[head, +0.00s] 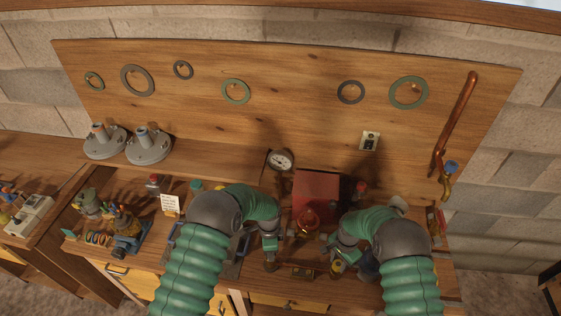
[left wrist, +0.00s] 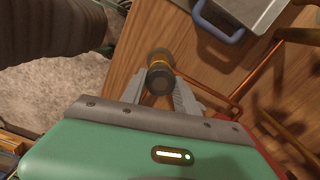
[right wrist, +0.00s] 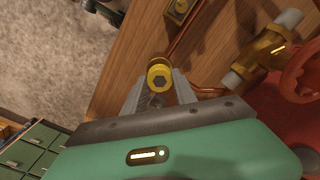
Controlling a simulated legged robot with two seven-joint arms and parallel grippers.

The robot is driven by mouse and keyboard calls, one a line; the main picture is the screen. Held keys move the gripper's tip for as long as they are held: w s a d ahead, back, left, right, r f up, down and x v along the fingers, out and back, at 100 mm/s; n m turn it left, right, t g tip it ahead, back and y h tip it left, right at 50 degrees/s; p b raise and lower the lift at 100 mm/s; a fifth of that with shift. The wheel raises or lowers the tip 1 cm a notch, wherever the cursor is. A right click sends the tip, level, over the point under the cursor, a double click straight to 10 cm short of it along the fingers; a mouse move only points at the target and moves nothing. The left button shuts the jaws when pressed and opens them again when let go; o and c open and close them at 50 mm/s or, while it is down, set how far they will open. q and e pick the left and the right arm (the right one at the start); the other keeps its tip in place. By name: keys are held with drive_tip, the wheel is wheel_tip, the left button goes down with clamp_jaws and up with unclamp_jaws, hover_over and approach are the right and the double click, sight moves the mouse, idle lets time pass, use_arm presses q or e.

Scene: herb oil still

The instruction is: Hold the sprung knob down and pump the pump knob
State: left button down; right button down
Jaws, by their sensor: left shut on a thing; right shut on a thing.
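My left gripper (head: 269,256) is shut on a dark knob (left wrist: 159,72) with a yellow band, which sits between the fingertips in the left wrist view. My right gripper (head: 339,264) is shut on a round yellow knob (right wrist: 159,77) with a dark hexagonal centre, seen between the fingertips in the right wrist view. The yellow knob also shows in the head view (head: 337,268). Both knobs are near the bench's front edge. No label shows which is the sprung knob and which is the pump knob. Their shafts are largely hidden.
A red box (head: 317,187) and a red handwheel (head: 306,220) stand between my arms, with a pressure gauge (head: 281,160) behind. A small brass block (head: 301,272) lies between the grippers. A copper pipe (head: 457,121) rises at right. Copper tubing runs near both knobs.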

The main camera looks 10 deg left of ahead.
use_arm(q)
drive_tip(key=shift+w+a+r, duration=0.1)
drive_tip(key=shift+w+r, duration=0.1)
drive_tip(key=shift+r, duration=1.55)
idle(0.5)
